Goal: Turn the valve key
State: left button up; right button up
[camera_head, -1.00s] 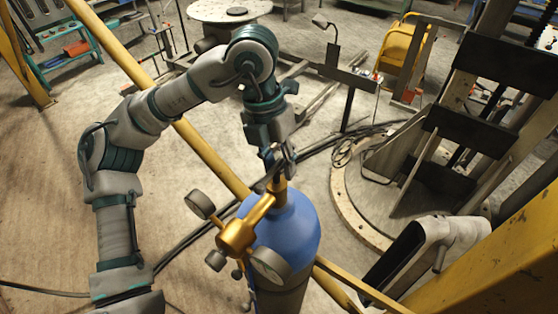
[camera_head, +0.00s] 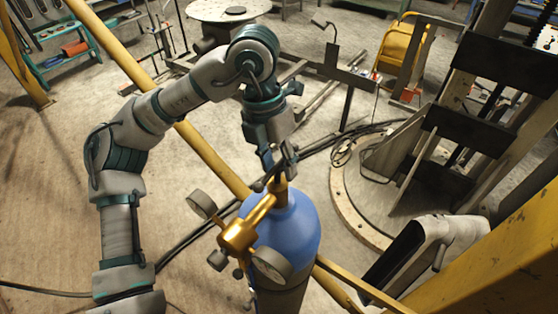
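A blue gas cylinder (camera_head: 298,228) stands upright at the lower centre, with a brass valve (camera_head: 281,187) at its top. A brass regulator (camera_head: 238,236) with two round gauges is attached on the left side of the valve. My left gripper (camera_head: 277,160) points down at the valve top, with its fingers at the small dark valve key (camera_head: 271,178). The fingers and the key overlap in this view, so I cannot tell whether they grip it. My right gripper is not in view.
A yellow rail (camera_head: 205,152) runs diagonally behind the cylinder. Dark cables (camera_head: 340,140) lie on the floor. A large column frame (camera_head: 470,130) stands at the right on a round base. The floor at left is mostly clear.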

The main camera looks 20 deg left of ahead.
pick_arm(q)
jog(key=shift+w+r, duration=0.1)
jog(key=shift+r, duration=0.1)
notch_tip(320, 180, up, 11)
jog(key=a, duration=0.2)
jog(key=shift+w+r, duration=0.15)
jog(key=shift+w, duration=0.25)
jog(key=shift+a, duration=0.15)
